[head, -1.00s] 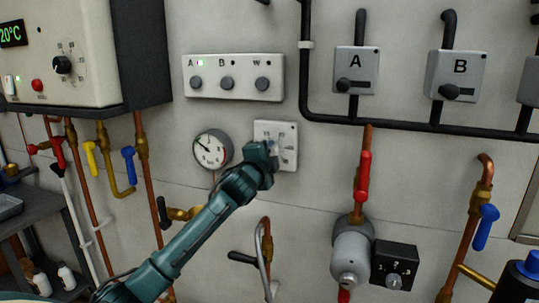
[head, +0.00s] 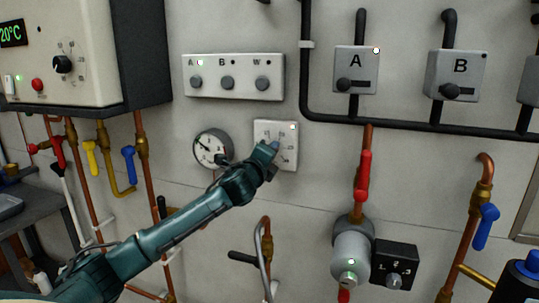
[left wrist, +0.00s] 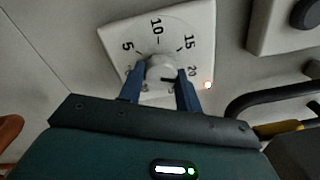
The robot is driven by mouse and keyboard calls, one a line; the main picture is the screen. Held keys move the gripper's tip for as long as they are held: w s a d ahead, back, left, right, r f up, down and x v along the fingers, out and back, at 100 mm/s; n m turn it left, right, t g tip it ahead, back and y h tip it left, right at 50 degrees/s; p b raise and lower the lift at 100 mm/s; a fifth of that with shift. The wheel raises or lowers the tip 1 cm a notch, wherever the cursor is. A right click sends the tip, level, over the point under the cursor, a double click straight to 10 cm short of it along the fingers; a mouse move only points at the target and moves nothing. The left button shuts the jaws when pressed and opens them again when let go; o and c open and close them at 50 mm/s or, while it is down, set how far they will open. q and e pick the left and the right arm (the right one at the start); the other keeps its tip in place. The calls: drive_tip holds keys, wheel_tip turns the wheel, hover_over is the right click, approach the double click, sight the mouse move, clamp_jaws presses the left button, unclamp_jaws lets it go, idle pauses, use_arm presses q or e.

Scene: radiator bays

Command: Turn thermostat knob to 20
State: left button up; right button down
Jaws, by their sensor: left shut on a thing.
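The thermostat is a pale square plate on the wall; its edge shows in the head view (head: 262,127) and its dial face fills the top of the left wrist view (left wrist: 120,32). The dial reads 5, 10, 15, 20. My left gripper (left wrist: 160,82), also in the head view (head: 272,150), is shut on the knob, one blue finger on each side. A dark mark by the knob lies on the side towards 20, but the fingers partly hide it. A small lamp (left wrist: 207,85) glows at the plate's corner. My right gripper is not in view.
A round gauge (head: 212,149) is just left of the thermostat. A three-button panel (head: 233,93) is above it. Valve box A (head: 368,60) has a lit lamp. A pump (head: 350,245) with a lit green light and copper pipes are lower right.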

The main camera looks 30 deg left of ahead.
use_arm(q)
drive_tip(key=shift+f, duration=0.1)
idle(0.3)
drive_tip(key=o, duration=1)
drive_tip(key=b+v, duration=0.3)
drive_tip(key=v, duration=1)
drive_tip(key=shift+b, duration=0.3)
drive_tip(key=shift+d, duration=0.15)
